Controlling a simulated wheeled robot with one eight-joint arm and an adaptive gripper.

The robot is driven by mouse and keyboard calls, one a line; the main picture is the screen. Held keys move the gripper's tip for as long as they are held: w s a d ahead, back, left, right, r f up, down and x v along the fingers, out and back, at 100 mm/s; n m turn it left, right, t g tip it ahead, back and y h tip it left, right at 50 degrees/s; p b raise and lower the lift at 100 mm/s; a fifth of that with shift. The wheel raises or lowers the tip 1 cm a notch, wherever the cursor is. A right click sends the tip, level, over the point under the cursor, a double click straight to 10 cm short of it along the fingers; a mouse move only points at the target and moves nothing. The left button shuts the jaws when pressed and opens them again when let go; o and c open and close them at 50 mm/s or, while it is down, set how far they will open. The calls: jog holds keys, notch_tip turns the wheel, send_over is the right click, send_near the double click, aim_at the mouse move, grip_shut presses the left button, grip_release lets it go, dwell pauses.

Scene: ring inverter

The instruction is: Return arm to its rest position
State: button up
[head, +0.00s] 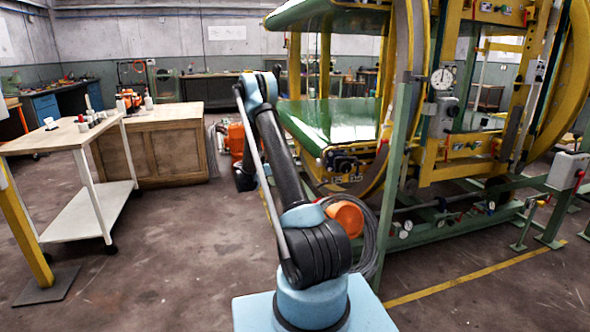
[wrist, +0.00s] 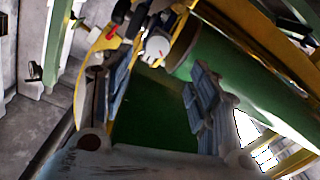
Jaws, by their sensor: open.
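My arm (head: 277,160) rises from the light-blue base at the bottom middle of the head view. It reaches up and away toward the workshop, with its blue joint near the top. My gripper cannot be made out clearly in the head view. In the wrist view my gripper (wrist: 160,95) shows its two ribbed grey fingers spread well apart. Nothing is between them. Behind the fingers is a green surface of the machine, with a round white gauge (wrist: 156,47) above.
The large green and yellow ring machine (head: 455,160) fills the right side, close to my arm. A white cart (head: 95,205) with small items on top stands at the left. A wooden cabinet (head: 155,150) is behind it. Open concrete floor lies at the front left.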

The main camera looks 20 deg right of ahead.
jog(key=s+d+r+n+y, duration=0.2)
jog(key=s+r+n+y, duration=0.2)
jog(key=s+r, duration=0.45)
jog(key=s+a+r+n+y, duration=0.1)
jog(key=s+r+n+y, duration=0.3)
jog(key=s, duration=0.9)
jog(key=s+a+f+n+y, duration=0.2)
jog(key=s+a+f+y, duration=0.1)
jog(key=s, duration=0.7)
jog(key=s+a+f+n+t+y, duration=0.1)
jog(key=s+a+f+n+y, duration=0.1)
jog(key=s+a, duration=0.4)
jog(key=s+a+f+n+y, duration=0.2)
jog(key=s+a+f+y, duration=0.2)
jog(key=s, duration=1.1)
jog(key=shift+a+f+t+y, duration=0.3)
jog(key=shift+a+y, duration=0.2)
jog(key=shift+a, duration=0.2)
